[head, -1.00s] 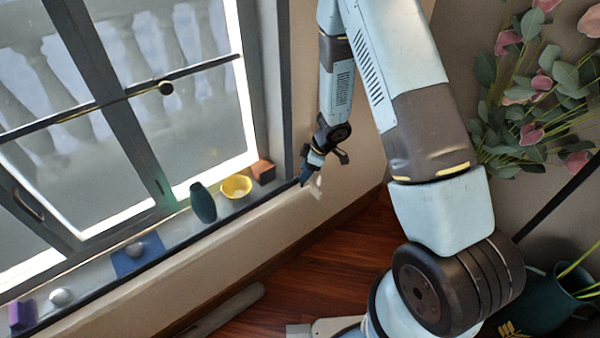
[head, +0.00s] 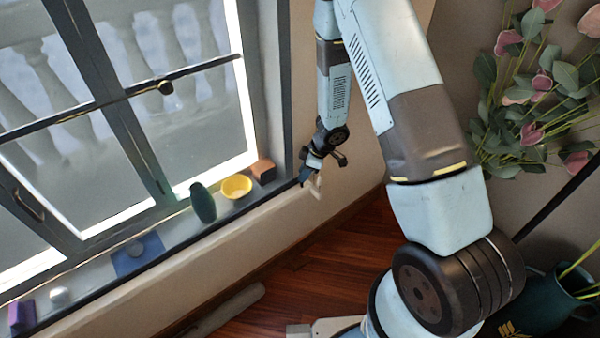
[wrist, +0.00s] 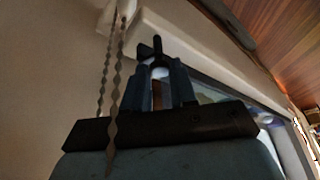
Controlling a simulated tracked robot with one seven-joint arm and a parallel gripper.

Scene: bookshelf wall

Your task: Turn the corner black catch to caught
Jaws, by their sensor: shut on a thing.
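The corner black catch (wrist: 149,48) shows in the wrist view as a small dark piece with a knob, at the tips of my gripper (wrist: 160,66). It sits by the pale edge of the sill. The two dark blue fingers are close together at their tips, shut on the catch, with a gap lower between them. In the head view my gripper (head: 305,178) is at the right end of the window sill, by the corner. There the catch is too small and covered to make out, and its exact angle is unclear.
On the sill (head: 225,215) stand a green vase (head: 202,203), a yellow bowl (head: 236,187), a brown block (head: 263,170), a blue mat (head: 124,264) and a purple block (head: 21,314). Twisted strands (wrist: 116,80) hang beside my fingers. A flower vase (head: 545,303) stands right.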

